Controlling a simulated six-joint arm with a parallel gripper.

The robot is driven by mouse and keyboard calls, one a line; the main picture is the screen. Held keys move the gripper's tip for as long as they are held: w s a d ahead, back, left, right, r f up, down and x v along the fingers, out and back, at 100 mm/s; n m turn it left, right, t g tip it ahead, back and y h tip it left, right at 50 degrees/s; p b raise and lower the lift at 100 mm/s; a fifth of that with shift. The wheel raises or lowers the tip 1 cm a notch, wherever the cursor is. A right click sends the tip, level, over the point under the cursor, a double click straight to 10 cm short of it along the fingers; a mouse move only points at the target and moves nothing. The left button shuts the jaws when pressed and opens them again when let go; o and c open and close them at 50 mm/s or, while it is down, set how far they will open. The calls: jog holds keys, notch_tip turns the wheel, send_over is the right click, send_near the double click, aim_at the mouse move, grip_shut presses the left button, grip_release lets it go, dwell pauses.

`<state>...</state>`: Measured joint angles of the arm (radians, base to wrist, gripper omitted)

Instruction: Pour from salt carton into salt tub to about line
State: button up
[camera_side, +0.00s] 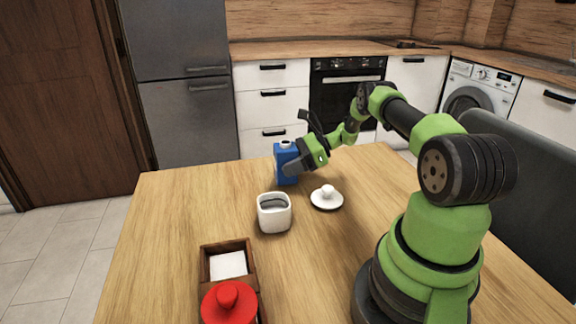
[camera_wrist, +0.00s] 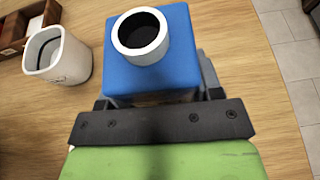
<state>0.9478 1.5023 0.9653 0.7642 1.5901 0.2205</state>
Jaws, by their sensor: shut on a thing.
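The salt carton is a blue box (camera_side: 287,166) with a white round spout on top, standing upright at the far part of the table. In the wrist view the carton (camera_wrist: 150,77) fills the upper middle, its spout open and dark inside. My gripper (camera_side: 291,168) is shut on the carton from the right side. The salt tub (camera_side: 274,215) is a white open pot, nearer the camera and apart from the carton. It also shows at the upper left of the wrist view (camera_wrist: 62,60), with a dark line inside. Its contents cannot be made out.
A white lid with a knob (camera_side: 327,198) lies right of the tub. A wooden box (camera_side: 228,246) holding something white stands at the front, with a red knobbed lid (camera_side: 229,303) beside or on it. The table's left side (camera_side: 165,230) is clear.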

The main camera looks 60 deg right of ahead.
aim_at(287, 142)
jog(key=r, duration=0.8)
jog(key=shift+a+r, duration=0.2)
jog(key=shift+a, duration=0.05)
jog(key=s+a+n+g+y, duration=0.1)
jog(key=a+n+g, duration=0.2)
jog(key=a, duration=0.1)
jog(key=s+a+n+g+y, duration=0.1)
jog(key=s+a+n+g, duration=0.1)
jog(key=a+n+g, duration=0.1)
jog(key=s+a+n+g+y, duration=0.1)
jog(key=a+n+g, duration=0.3)
jog(key=shift+s+a+f+g, duration=0.15)
jog(key=shift+a+f+g, duration=0.15)
jog(key=shift+a+f, duration=0.05)
jog(key=shift+s+d+r+n+g+h, duration=0.1)
jog(key=shift+s+n+g+h, duration=0.2)
jog(key=shift+h, duration=0.2)
jog(key=shift+s+r+n+g+h, duration=0.1)
jog(key=shift+n+g+h, duration=0.1)
jog(key=shift+n+h, duration=0.25)
jog(key=shift+w+d+r+h, duration=0.15)
jog(key=shift+d+h, duration=0.35)
jog(key=shift+h, duration=0.65)
